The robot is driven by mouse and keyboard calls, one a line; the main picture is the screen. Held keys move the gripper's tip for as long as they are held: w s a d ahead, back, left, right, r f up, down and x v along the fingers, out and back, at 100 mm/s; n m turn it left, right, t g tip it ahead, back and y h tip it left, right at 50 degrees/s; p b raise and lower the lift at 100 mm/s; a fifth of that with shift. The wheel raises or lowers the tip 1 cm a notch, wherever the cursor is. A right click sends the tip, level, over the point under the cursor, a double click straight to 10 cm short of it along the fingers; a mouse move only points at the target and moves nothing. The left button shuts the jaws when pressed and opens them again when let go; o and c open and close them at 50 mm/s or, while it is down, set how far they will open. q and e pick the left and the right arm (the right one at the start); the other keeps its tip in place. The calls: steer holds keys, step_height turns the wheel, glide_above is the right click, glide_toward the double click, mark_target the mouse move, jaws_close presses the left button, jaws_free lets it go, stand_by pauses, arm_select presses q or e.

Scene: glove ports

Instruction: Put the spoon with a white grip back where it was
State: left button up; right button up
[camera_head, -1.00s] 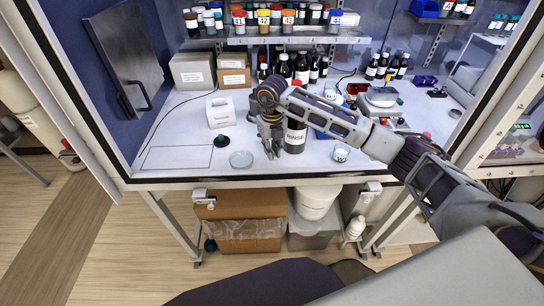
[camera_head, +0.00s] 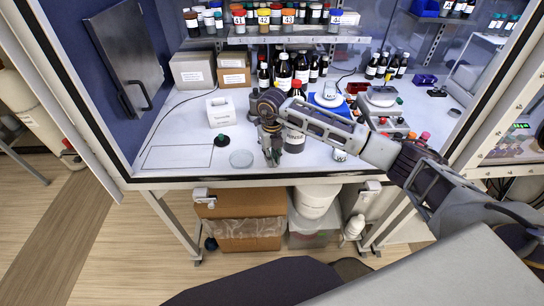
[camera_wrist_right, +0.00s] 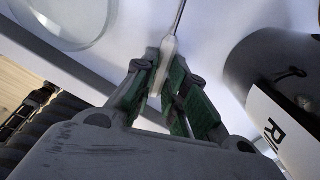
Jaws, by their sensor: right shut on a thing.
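My right gripper (camera_head: 272,158) is low over the white worktop near its front edge. In the right wrist view its green-padded fingers (camera_wrist_right: 172,88) are shut on the white grip of the spoon (camera_wrist_right: 165,62). The spoon's thin metal stem runs up out of the top of that view, so its bowl is not seen. In the head view I cannot make out the spoon at the fingers. My left gripper is not in view.
The RINSE bottle (camera_head: 295,137) stands close right of the gripper. A clear round dish (camera_head: 241,158) lies to its left, beside a black round piece (camera_head: 222,141). A small white cup (camera_head: 340,155) stands right. An outlined rectangle (camera_head: 178,157) on the worktop's left is empty.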

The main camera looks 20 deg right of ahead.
steer(key=o, duration=0.8)
steer(key=shift+c, duration=0.2)
steer(key=shift+r, duration=0.1)
step_height(320, 180, up, 12)
steer(key=b, duration=0.2)
stand_by(0.5)
